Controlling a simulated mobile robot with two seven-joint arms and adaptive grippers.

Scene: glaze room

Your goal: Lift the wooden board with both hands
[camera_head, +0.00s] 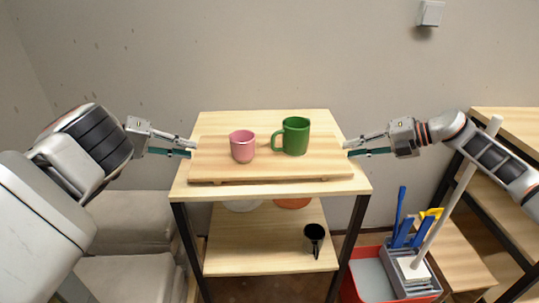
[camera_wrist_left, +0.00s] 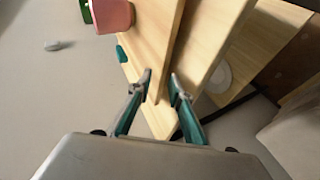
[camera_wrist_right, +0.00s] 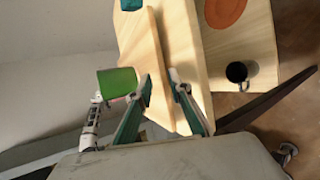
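The wooden board (camera_head: 270,169) lies level on the upper top of a wooden table, on small feet. A pink cup (camera_head: 242,147) and a green mug (camera_head: 294,136) stand upright on it. My left gripper (camera_head: 191,149) is at the board's left end; in the left wrist view its fingers (camera_wrist_left: 160,83) are apart, with the board's edge (camera_wrist_left: 157,45) between them. My right gripper (camera_head: 347,149) is at the right end; its fingers (camera_wrist_right: 160,82) are also apart on either side of the board's edge (camera_wrist_right: 157,50). Exact finger contact is hard to see.
The table (camera_head: 187,188) has a lower shelf (camera_head: 265,259) holding a black mug (camera_head: 314,238), a white dish and an orange dish, both partly hidden. A red tub (camera_head: 366,283) with a grey bucket and tools stands at the right, by a shelf unit. Pale padded blocks are at the left.

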